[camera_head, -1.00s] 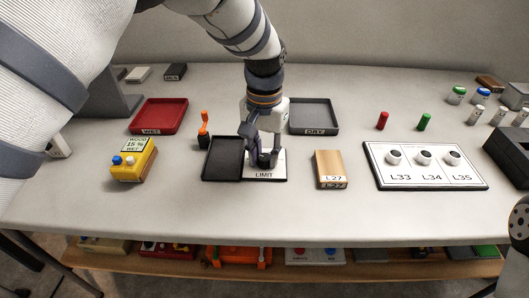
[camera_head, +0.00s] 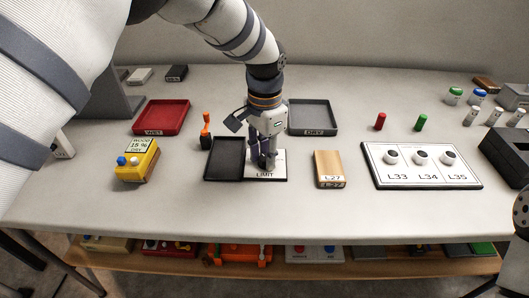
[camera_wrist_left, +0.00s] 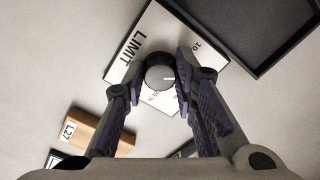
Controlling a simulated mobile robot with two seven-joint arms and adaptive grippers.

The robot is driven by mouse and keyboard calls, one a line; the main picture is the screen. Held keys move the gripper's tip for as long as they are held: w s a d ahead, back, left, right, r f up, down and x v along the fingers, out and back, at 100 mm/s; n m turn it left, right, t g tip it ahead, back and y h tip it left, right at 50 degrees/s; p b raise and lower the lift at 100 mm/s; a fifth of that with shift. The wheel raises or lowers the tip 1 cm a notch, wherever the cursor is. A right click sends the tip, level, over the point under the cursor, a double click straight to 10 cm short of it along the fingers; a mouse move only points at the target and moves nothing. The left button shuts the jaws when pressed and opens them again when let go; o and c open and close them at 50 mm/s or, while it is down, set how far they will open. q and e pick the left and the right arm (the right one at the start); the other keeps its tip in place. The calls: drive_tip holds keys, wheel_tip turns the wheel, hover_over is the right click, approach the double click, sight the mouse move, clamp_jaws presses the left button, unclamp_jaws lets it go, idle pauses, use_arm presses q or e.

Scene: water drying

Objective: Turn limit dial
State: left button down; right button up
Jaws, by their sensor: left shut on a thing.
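The limit dial (camera_wrist_left: 159,72) is a dark round knob with a white pointer line, on a white plate marked LIMIT (camera_head: 280,172). In the left wrist view the plate (camera_wrist_left: 128,62) lies at a slant, with small scale marks around the knob. My left gripper (camera_head: 263,163) points down over the plate. In the left wrist view its two purple-padded fingers (camera_wrist_left: 170,85) sit on either side of the knob and are shut on it. In the head view the fingers hide most of the knob. My right gripper is not in view.
A black tray (camera_head: 224,160) adjoins the plate on the left. A wooden block L27 (camera_head: 328,165) stands to the right, then a white board (camera_head: 420,180) with three knobs. A yellow meter (camera_head: 137,162), an orange-handled tool (camera_head: 205,132), a red tray (camera_head: 161,117) and a grey tray (camera_head: 313,115) stand around.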

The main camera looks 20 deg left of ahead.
use_arm(q)
drive_tip(key=shift+m, duration=1.2)
drive_tip(key=c, duration=1.3)
unclamp_jaws()
drive_tip(key=shift+r, duration=0.1)
wheel_tip(320, 180, up, 12)
